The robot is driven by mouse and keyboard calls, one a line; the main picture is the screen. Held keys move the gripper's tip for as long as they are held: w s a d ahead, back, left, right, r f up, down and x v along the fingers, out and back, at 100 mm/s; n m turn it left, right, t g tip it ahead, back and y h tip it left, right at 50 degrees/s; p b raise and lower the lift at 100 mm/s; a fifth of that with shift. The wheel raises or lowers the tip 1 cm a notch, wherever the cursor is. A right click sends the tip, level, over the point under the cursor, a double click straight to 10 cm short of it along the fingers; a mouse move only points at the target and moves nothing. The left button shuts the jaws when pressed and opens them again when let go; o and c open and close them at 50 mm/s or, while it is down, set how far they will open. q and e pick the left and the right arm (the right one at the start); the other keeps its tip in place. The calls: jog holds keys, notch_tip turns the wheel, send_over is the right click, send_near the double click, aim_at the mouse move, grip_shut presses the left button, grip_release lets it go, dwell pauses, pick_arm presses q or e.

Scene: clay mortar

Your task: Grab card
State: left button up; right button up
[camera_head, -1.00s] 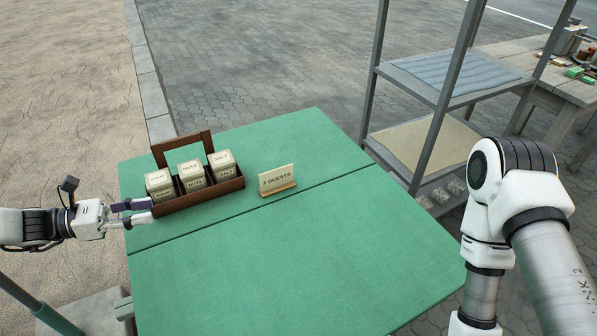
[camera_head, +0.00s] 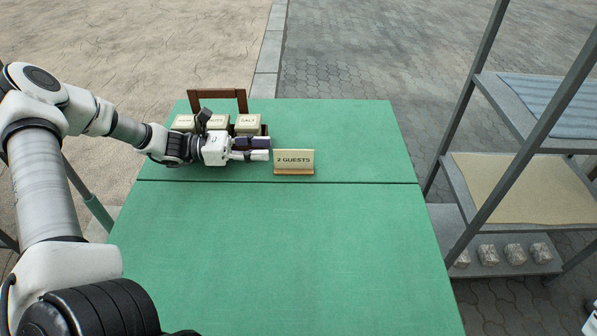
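The card (camera_head: 294,157), a cream sign reading "2 GUESTS", stands upright in a small wooden base on the green table (camera_head: 280,240). My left gripper (camera_head: 270,149) reaches in from the left, with its fingertips at the card's left edge. Its fingers look parted, one dark and one white, and the card does not show between them. I cannot tell whether a fingertip touches the card.
A wooden caddy (camera_head: 218,94) with labelled cream boxes stands behind my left gripper, which partly hides it. A grey metal shelf rack (camera_head: 505,165) stands to the right of the table. The front of the table is clear.

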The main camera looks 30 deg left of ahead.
aim_at(292, 150)
pick_arm(q)
jog(key=x, duration=0.2)
jog(key=b+x, duration=0.1)
jog(key=x, duration=0.2)
jog(key=f+b+x, duration=0.1)
jog(key=x, duration=0.1)
jog(key=shift+w+d, duration=0.15)
jog(key=shift+d, duration=0.25)
jog(key=shift+a+r, duration=0.1)
jog(key=shift+r, duration=0.05)
pick_arm(e)
notch_tip(292, 150, down, 3)
jog(key=shift+r, duration=0.15)
pick_arm(q)
grip_shut()
